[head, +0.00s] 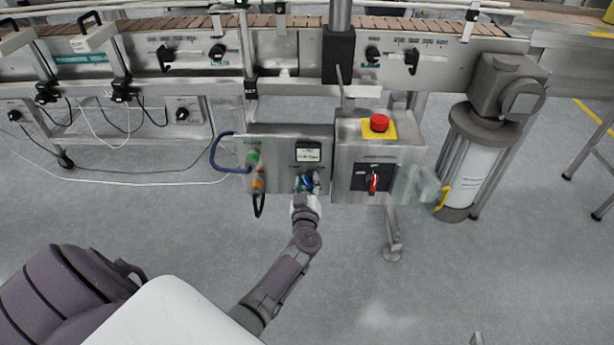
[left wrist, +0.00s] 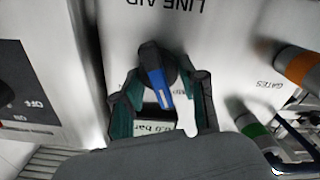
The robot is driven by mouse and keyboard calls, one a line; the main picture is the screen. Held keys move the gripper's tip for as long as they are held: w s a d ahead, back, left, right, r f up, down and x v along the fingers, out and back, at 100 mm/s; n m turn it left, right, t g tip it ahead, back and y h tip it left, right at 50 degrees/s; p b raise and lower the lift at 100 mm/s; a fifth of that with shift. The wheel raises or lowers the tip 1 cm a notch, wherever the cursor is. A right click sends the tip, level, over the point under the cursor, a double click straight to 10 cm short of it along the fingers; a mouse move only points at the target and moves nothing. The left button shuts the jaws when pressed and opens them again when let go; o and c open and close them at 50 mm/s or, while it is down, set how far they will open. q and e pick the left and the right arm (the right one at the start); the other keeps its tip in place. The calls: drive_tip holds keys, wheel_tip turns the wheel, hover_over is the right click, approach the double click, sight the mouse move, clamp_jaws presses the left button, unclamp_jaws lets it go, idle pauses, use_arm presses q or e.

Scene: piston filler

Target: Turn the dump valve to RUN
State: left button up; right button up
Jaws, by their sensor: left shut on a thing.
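The dump valve's black knob with a blue handle (left wrist: 155,88) is on a metal panel below the upside-down words LINE AIR in the left wrist view. My left gripper (left wrist: 165,98) has its two green-padded fingers on either side of the knob and is shut on it. In the head view, my left gripper (head: 305,194) reaches up to the panel's lower edge and partly covers the blue handle (head: 307,182). The valve's position marks are too hidden to read. My right gripper is not in view.
A small display (head: 308,152) sits just above the valve. Green and orange fittings (head: 254,170) with a blue hose are to its left. A box with a red emergency button (head: 379,123) and a red rotary switch (head: 373,183) stands to its right. A conveyor (head: 180,25) runs behind.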

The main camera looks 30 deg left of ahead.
use_arm(q)
drive_tip(key=shift+r+m+p, duration=0.15)
drive_tip(key=shift+m+p, duration=0.45)
drive_tip(key=shift+p, duration=0.05)
drive_tip(key=shift+d+m+p, duration=0.1)
drive_tip(key=shift+m+p, duration=0.7)
drive_tip(key=shift+p, duration=0.1)
drive_tip(key=shift+m+p, duration=0.8)
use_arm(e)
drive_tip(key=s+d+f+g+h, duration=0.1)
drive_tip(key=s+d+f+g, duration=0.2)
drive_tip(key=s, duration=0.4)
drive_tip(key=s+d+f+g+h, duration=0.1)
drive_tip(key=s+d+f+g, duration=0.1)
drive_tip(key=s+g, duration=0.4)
use_arm(q)
drive_tip(key=m+p, duration=0.1)
drive_tip(key=m, duration=0.2)
drive_tip(key=m+p, duration=0.2)
drive_tip(key=m, duration=0.1)
drive_tip(key=shift+w+d+p, duration=0.1)
drive_tip(key=shift+d+p, duration=0.1)
drive_tip(key=shift+p, duration=0.1)
drive_tip(key=shift+f+m+p, duration=0.25)
drive_tip(key=shift+m+p, duration=0.05)
drive_tip(key=shift+m, duration=1.3)
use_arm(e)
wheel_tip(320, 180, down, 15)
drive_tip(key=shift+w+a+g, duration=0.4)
